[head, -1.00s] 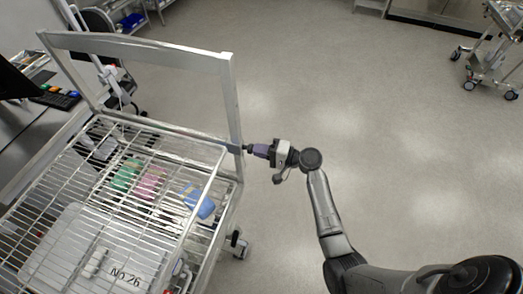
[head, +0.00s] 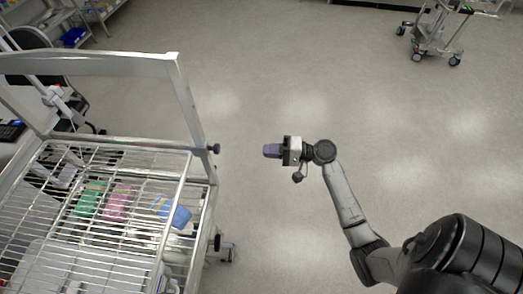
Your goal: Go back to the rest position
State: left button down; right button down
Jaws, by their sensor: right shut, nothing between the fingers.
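My right gripper (head: 272,151) is in the middle of the head view, pointing left. It is shut and empty, above the bare floor. A clear gap separates it from the metal cart (head: 205,165) at the left. My right arm (head: 345,195) reaches in from the lower right, bent at the elbow. My left gripper is not in view.
The cart has a wire rack and a raised frame (head: 90,63). Blue (head: 172,213), pink (head: 117,203) and green (head: 90,198) items show under the wires. Another wheeled cart (head: 437,38) stands far at the upper right. The grey floor (head: 300,80) between is clear.

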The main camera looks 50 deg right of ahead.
dwell(0.7)
jog(key=s+a+f+n+g+h, duration=0.3)
jog(key=s+a+f+n, duration=0.1)
jog(key=s+a, duration=0.25)
jog(key=s+a+f+n+g+h, duration=0.3)
jog(key=s+a+n+g+h, duration=0.15)
jog(key=s, duration=0.35)
jog(key=s+a+f+n+g+h, duration=0.35)
jog(key=s+a, duration=0.25)
jog(key=s, duration=0.2)
notch_tip(320, 180, up, 19)
jog(key=y+p, duration=0.1)
jog(key=p, duration=1.8)
jog(key=shift+d+f+n+t, duration=0.2)
jog(key=shift+n+t, duration=0.1)
jog(key=shift+n, duration=0.1)
